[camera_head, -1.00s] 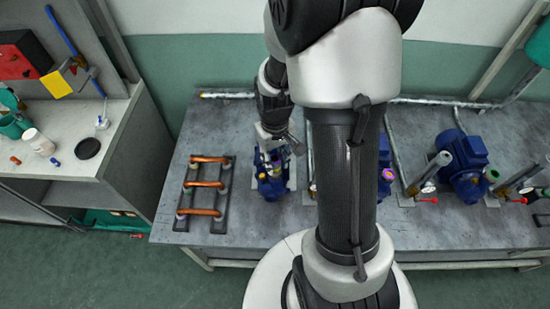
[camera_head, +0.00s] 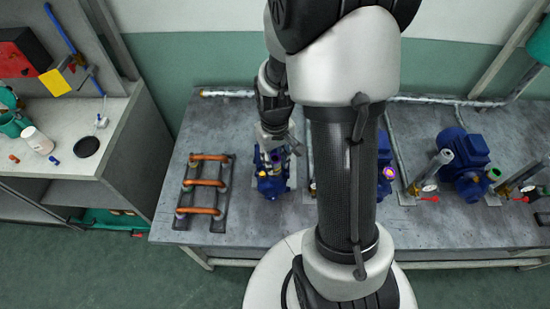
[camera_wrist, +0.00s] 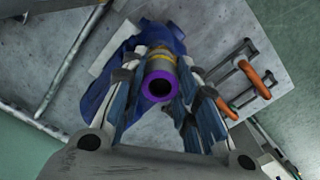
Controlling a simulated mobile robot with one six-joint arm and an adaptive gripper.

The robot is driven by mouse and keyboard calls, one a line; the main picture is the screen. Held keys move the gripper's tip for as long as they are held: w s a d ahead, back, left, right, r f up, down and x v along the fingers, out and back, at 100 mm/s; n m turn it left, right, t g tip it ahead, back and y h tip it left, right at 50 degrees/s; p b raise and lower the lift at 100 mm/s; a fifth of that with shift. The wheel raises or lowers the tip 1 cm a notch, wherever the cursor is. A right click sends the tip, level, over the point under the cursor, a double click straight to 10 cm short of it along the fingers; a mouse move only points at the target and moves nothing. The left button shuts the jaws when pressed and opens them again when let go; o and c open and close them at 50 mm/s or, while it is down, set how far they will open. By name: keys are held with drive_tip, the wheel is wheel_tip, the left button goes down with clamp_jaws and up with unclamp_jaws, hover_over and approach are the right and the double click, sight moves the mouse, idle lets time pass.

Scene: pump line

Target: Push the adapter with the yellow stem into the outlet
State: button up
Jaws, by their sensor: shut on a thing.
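In the wrist view, an adapter with a purple ring end (camera_wrist: 149,91) and a yellow part of its stem (camera_wrist: 160,60) lies between the two fingers of my gripper (camera_wrist: 160,78). The fingers are shut on it from both sides. Behind it is the blue pump (camera_wrist: 103,82); the adapter's far end and the outlet are hidden, so I cannot tell how far in it sits. In the head view my gripper (camera_head: 276,150) is just above the leftmost blue pump (camera_head: 271,188) on the grey bench.
A rack with several copper-coloured pipes (camera_head: 207,182) stands left of the pump. Other blue pumps (camera_head: 463,160) stand to the right, one partly behind my arm. A grey pipe (camera_head: 395,150) runs along the bench (camera_head: 240,235). The bench's front left is clear.

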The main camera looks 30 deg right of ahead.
drive_tip(key=shift+f, duration=0.15)
drive_tip(key=o, duration=1.1)
drive_tip(key=shift+r+p, duration=2.4)
drive_tip(key=shift+r, duration=0.7)
wheel_tip(320, 180, up, 12)
drive_tip(key=shift+f, duration=0.1)
